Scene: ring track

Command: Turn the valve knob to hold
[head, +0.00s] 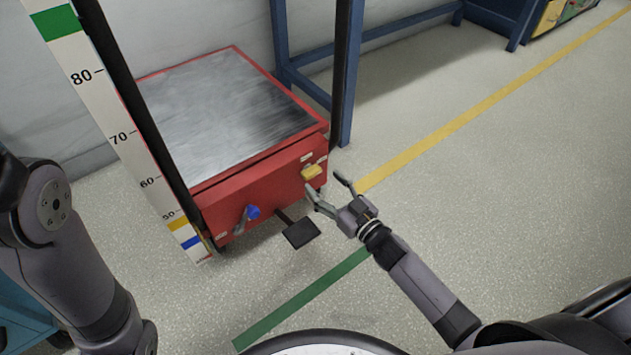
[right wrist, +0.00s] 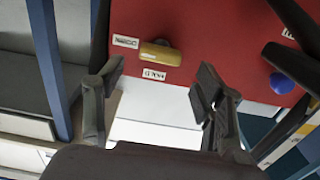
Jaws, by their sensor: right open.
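The yellow valve knob (head: 312,172) sits at the right end of the red front panel of a low lift table. In the right wrist view the knob (right wrist: 160,54) is a rounded bar lying crosswise, with small white labels (right wrist: 154,74) beside it; their words are too small to read surely. My right gripper (head: 324,184) is open and empty, just in front of the knob and apart from it. In the right wrist view its fingers (right wrist: 159,78) are spread wide, below the knob. My left arm shows at the left, but its gripper is out of view.
A lever with a blue ball (head: 253,212) is on the same panel, left of the knob. A black pedal (head: 301,233) sticks out below. A height scale (head: 122,138) stands at the left, and a blue frame (head: 283,45) behind. Floor at the right is clear.

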